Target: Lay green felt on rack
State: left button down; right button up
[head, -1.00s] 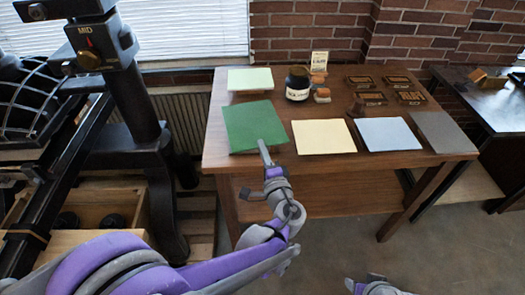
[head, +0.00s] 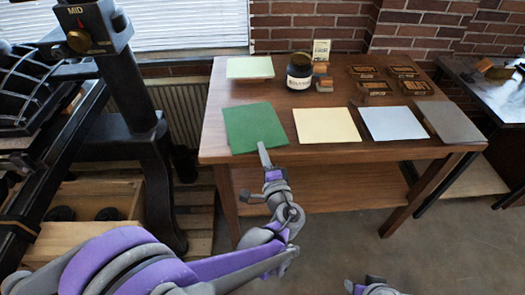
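The green felt (head: 252,124) is a flat dark green square at the front left of the wooden table (head: 300,155). My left gripper (head: 264,152) is at the felt's front right edge, its finger overlapping the felt in the head view. I cannot tell whether it touches or grips the felt, as the fingers are seen nearly edge-on. My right gripper (head: 372,284) shows only partly at the bottom edge, away from the table. I cannot make out a rack with certainty.
Cream (head: 325,125), pale blue (head: 391,123) and grey (head: 450,122) sheets lie in a row right of the felt. A pale green stack (head: 250,67), a dark jar (head: 299,72) and several small blocks (head: 404,72) stand behind. A black press (head: 125,100) stands left of the table.

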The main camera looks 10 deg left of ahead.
pick_arm(q)
jog(key=c, duration=0.8)
grip_release()
jog(key=shift+v, duration=3)
